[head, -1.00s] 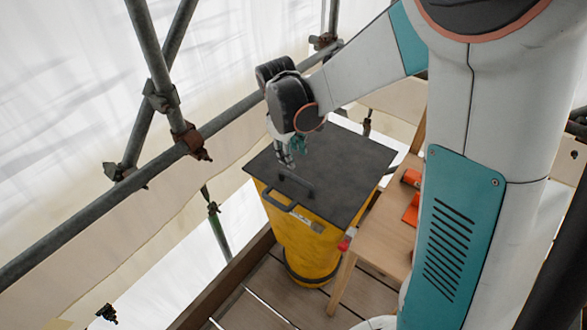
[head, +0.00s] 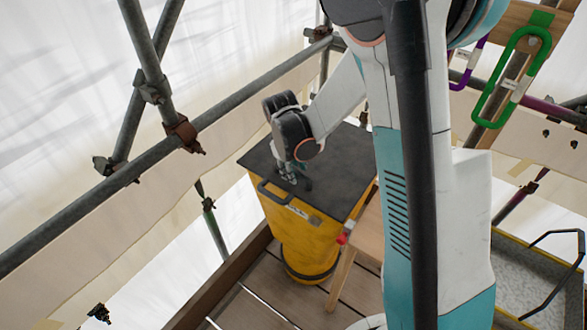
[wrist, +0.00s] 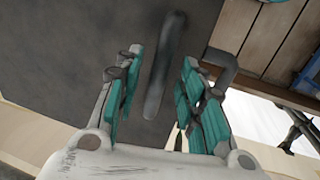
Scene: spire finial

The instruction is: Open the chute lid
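The yellow chute (head: 300,248) stands on the plank deck. Its dark grey square lid (head: 345,165) lies flat on top, closed. A dark bar handle on the lid shows in the wrist view (wrist: 166,60), lying between my gripper's two teal-padded fingers. My gripper (wrist: 160,98) is open, with a gap on both sides of the bar. In the head view my gripper (head: 288,178) is pointed down at the lid near its front edge and partly hides the bar. Whether the fingertips reach down beside the bar is hard to tell.
A dark loop handle (head: 268,193) sticks out at the chute's front edge. A wooden bench (head: 368,235) stands close on the right. Scaffold tubes (head: 215,117) run behind and left. Green (head: 490,95) and purple carabiners hang at upper right. A grey tray (head: 535,285) is at lower right.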

